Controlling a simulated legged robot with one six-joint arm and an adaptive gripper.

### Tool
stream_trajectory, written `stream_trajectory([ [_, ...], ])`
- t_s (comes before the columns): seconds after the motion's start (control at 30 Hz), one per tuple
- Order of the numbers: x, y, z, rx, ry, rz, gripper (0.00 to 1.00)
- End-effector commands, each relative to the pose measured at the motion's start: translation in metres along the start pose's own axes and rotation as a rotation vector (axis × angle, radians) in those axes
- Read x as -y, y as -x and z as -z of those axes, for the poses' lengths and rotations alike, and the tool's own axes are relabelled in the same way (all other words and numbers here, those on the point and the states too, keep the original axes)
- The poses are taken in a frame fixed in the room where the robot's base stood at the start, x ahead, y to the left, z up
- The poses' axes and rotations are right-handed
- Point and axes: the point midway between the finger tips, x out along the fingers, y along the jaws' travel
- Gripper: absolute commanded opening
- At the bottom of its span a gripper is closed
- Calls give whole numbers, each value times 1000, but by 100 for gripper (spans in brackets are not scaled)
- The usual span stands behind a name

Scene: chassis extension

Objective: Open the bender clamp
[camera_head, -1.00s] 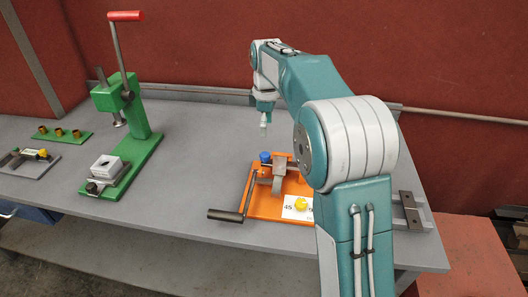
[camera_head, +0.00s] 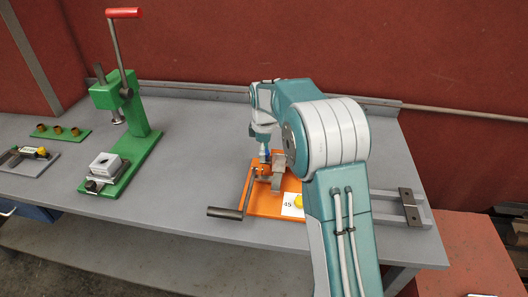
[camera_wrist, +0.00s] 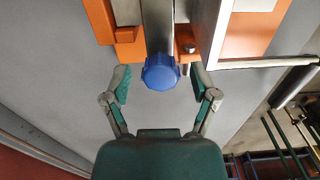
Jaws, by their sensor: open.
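The bender is an orange base plate (camera_head: 262,203) with grey metal parts, a dark-handled lever (camera_head: 226,213) and a white label (camera_head: 292,205). Its clamp has a round blue knob, which shows in the wrist view (camera_wrist: 161,72) at the end of a grey bar. My gripper (camera_wrist: 161,84) is open, with one finger on each side of the blue knob and a visible gap to both. In the head view my gripper (camera_head: 264,157) is at the back left of the orange plate, and the knob is mostly hidden there.
A green press (camera_head: 128,105) with a red handle stands at the left. A green strip with brown bushings (camera_head: 62,133) and a small grey fixture (camera_head: 28,160) lie farther left. A grey rail piece (camera_head: 408,208) is at the right. The table (camera_head: 185,190) between press and bender is clear.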

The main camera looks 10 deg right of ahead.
Motion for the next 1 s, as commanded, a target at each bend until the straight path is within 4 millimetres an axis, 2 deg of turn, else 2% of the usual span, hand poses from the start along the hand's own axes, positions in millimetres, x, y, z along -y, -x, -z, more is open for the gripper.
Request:
stream_trajectory([
  [0.27, 0, -2, 0, 0, 0, 0, 76],
  [0.3, 0, -2, 0, 0, 0, 0, 58],
  [0.37, 0, -2, 0, 0, 0, 0, 31],
  [0.4, 0, -2, 0, 0, 0, 0, 14],
  [0.43, 0, -2, 0, 0, 0, 0, 0],
  [0.77, -1, 0, -1, -16, -2, 0, 0],
  [1.0, -1, 12, -6, -113, -5, -3, 0],
])
